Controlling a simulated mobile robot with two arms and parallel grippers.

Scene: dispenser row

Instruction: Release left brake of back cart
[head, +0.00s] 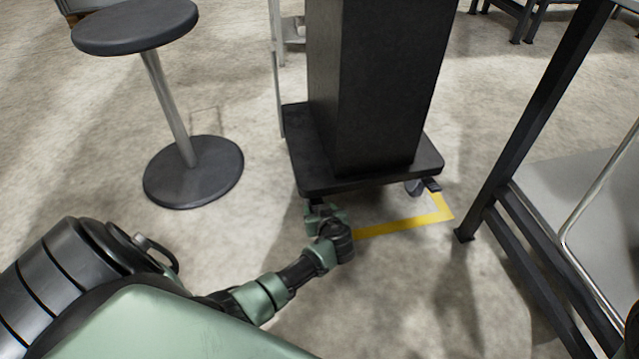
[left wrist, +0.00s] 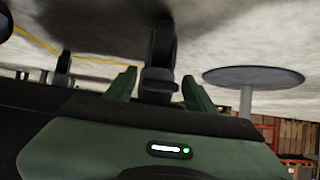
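The cart is a black platform (head: 310,178) carrying a tall black box (head: 375,90) in the head view. My left gripper (head: 322,208) is low, at the front left corner of the cart. In the left wrist view my left gripper (left wrist: 160,88) has its two green fingers apart. A dark caster wheel (left wrist: 163,45) with a dark brake pedal (left wrist: 159,82) shows between the fingers. I cannot tell whether the fingers touch the pedal. The front right caster has its own dark pedal (head: 433,185), sticking out. My right gripper is not in view.
A black round stool (head: 135,25) with a wide base (head: 193,172) stands to the left; the base also shows in the left wrist view (left wrist: 253,76). A dark-framed table (head: 540,105) stands at right. Yellow floor tape (head: 400,227) runs in front of the cart.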

